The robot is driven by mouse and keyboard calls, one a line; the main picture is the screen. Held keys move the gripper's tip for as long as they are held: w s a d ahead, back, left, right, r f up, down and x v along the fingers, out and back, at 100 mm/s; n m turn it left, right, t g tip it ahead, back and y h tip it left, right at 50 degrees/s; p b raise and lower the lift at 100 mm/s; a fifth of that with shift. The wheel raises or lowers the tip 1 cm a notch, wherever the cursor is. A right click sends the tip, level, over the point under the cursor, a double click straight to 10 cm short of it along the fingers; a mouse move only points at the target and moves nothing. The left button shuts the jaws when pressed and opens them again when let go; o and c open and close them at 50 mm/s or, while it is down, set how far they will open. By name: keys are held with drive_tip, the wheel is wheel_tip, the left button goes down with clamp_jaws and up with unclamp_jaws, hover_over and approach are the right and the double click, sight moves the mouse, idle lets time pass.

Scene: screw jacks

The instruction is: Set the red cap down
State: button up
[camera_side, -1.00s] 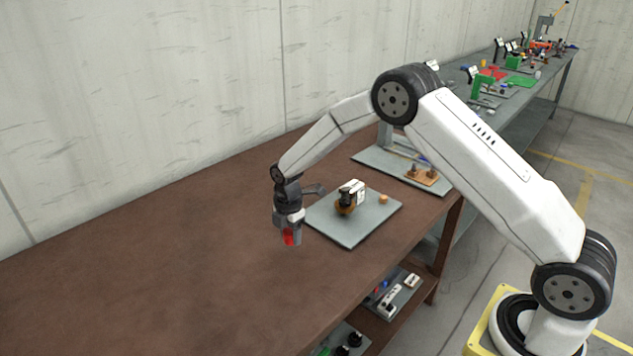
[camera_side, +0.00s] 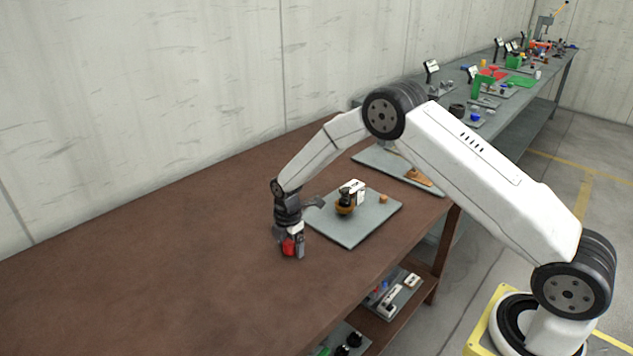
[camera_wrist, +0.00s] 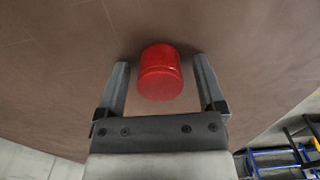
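The red cap (camera_side: 288,247) is a short, glossy red cylinder. In the wrist view the red cap (camera_wrist: 160,73) appears to stand upright on the brown table. My gripper (camera_side: 290,247) is low, close to the tabletop. In the wrist view my gripper (camera_wrist: 162,70) is open, with one finger on each side of the cap and a visible gap on both sides. The fingers do not touch the cap. In the side view a finger partly hides the cap.
A grey plate (camera_side: 352,231) with a small black, orange and white device (camera_side: 347,199) and a small orange block (camera_side: 383,198) lies right of my gripper. Another grey plate (camera_side: 390,168) is farther back. The brown tabletop (camera_side: 150,270) to the left is bare.

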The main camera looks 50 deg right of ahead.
sight(294, 243)
drive_tip(key=shift+r, duration=0.15)
wheel_tip(294, 243, up, 12)
idle(0.9)
drive_tip(key=shift+s, duration=0.1)
idle(0.5)
drive_tip(key=s+r+m+t, duration=0.2)
drive_tip(key=s+r+m, duration=0.1)
drive_tip(key=s+m, duration=1.5)
drive_tip(key=s, duration=0.7)
drive_tip(key=shift+r+t, duration=0.15)
drive_tip(key=shift+t, duration=0.15)
